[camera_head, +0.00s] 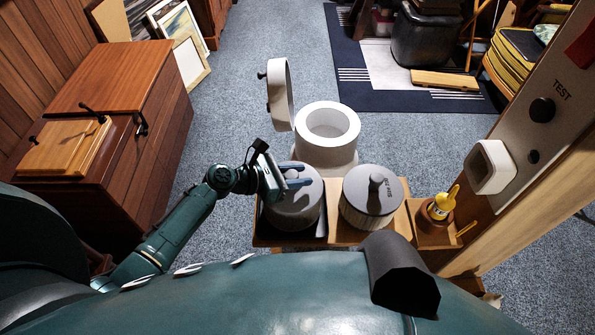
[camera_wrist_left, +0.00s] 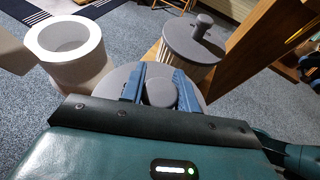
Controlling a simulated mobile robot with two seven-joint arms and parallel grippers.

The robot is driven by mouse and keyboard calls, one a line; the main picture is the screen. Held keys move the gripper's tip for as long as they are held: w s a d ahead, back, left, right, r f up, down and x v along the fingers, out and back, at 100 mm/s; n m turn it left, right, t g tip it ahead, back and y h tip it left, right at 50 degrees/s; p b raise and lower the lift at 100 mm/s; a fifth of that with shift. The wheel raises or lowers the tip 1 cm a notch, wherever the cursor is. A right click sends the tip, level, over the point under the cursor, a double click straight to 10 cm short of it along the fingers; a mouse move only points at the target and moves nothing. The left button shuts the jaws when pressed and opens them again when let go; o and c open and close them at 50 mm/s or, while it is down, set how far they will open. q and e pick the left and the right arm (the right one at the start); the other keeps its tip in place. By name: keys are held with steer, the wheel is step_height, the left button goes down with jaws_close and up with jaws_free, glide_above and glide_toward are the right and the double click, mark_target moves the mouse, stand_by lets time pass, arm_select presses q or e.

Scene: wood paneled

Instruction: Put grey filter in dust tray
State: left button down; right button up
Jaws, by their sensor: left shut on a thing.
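A grey round filter (camera_head: 293,212) with a knob on top sits at the left of a wooden tray (camera_head: 343,233). My left gripper (camera_head: 294,176) reaches it from the left, its two blue fingers shut on the knob. In the left wrist view, the fingers of the left gripper (camera_wrist_left: 160,87) flank the round grey knob. A second grey lidded cylinder (camera_head: 370,205) with ribbed sides and lettering stands to its right. I cannot tell which thing is the dust tray. My right gripper is not in view.
A white hollow cylinder (camera_head: 327,150) with an upright white disc (camera_head: 281,95) stands behind the tray. A yellow bottle (camera_head: 440,205) sits at the tray's right, near a panel marked TEST (camera_head: 530,130). A wooden cabinet (camera_head: 125,75) is at left. Carpet between is clear.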

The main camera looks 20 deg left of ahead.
arm_select(q)
steer(key=shift+f, duration=0.2)
steer(key=shift+f, duration=0.35)
stand_by(0.4)
steer(key=c, duration=1.1)
jaws_free()
steer(key=o, duration=0.5)
steer(key=shift+c, duration=0.2)
steer(key=shift+s+a+r, duration=0.15)
steer(key=shift+s+a, duration=0.05)
steer(key=shift+a, duration=0.05)
steer(key=v, duration=1.2)
steer(key=shift+s+a+p, duration=0.2)
steer(key=shift+p, duration=0.15)
